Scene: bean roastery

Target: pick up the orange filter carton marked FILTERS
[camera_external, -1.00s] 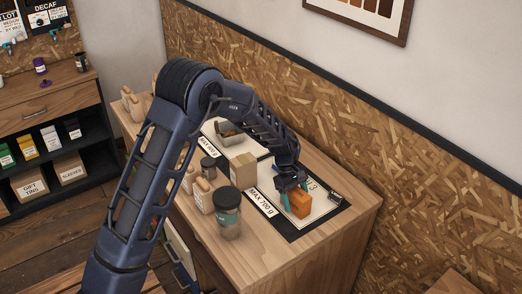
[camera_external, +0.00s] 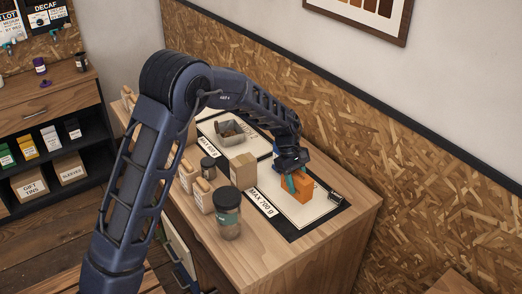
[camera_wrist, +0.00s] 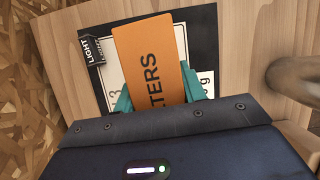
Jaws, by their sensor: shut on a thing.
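The orange filter carton (camera_external: 300,190), a small upright box, is at the right end of the table over a white panel. In the wrist view its broad orange face (camera_wrist: 152,55) shows the letters "LTERS"; the rest of the word is hidden by my gripper. My gripper (camera_external: 295,183), with teal fingers, is shut on the carton. In the wrist view the fingers of my gripper (camera_wrist: 158,94) press on its two sides. The carton appears a little above the panel; the exact gap is hard to tell.
The white panel (camera_external: 315,211) lies on a black mat labelled "MAX 700 g". A small black LIGHT block (camera_external: 336,197) sits at its right. A tan carton (camera_external: 243,170), a dark-lidded jar (camera_external: 228,212) and several tan bags stand left.

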